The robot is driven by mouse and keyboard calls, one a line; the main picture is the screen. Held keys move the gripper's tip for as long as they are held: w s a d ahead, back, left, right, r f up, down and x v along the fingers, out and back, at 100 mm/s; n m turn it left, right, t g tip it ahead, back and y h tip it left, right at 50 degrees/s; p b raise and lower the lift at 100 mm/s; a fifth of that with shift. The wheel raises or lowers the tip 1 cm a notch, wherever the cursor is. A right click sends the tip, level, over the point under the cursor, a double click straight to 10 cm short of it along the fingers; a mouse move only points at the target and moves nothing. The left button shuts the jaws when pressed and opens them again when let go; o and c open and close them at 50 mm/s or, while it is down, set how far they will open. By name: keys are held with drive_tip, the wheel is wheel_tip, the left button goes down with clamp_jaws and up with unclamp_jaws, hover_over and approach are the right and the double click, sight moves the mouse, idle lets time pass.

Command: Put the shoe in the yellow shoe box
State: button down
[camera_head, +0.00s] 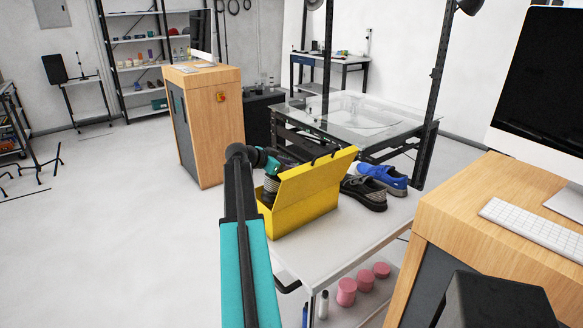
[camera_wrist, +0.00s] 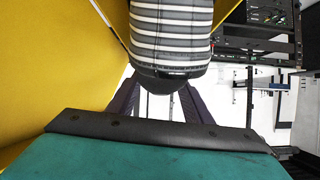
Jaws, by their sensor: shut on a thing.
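The yellow shoe box (camera_head: 305,211) stands on the white cart top with its lid (camera_head: 318,174) raised. A dark shoe with pale stripes (camera_head: 270,188) is at the box's left end. The shoe fills the upper middle of the wrist view (camera_wrist: 172,38), between the two dark fingers. My gripper (camera_wrist: 158,98) is shut on the shoe. A yellow wall of the box (camera_wrist: 55,60) is close on the left in the wrist view. The lid and arm partly hide the shoe in the head view, so I cannot tell how far inside the box it is.
A grey-black shoe (camera_head: 364,192) and a blue shoe (camera_head: 384,178) stand right of the box. A glass-topped turntable frame (camera_head: 350,112) is behind. A wooden desk with a keyboard (camera_head: 535,228) is at the right. Pink jars (camera_head: 364,281) sit on the cart's lower shelf.

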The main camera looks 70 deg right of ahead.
drive_tip(key=c, duration=0.9)
unclamp_jaws()
drive_tip(key=shift+r, duration=0.1)
drive_tip(key=shift+r+p, duration=0.15)
drive_tip(key=shift+p, duration=0.2)
wheel_tip(320, 180, up, 5)
drive_tip(key=b, duration=0.4)
hover_over(268, 176)
drive_tip(key=shift+a+r, duration=0.1)
drive_tip(key=shift+r, duration=0.1)
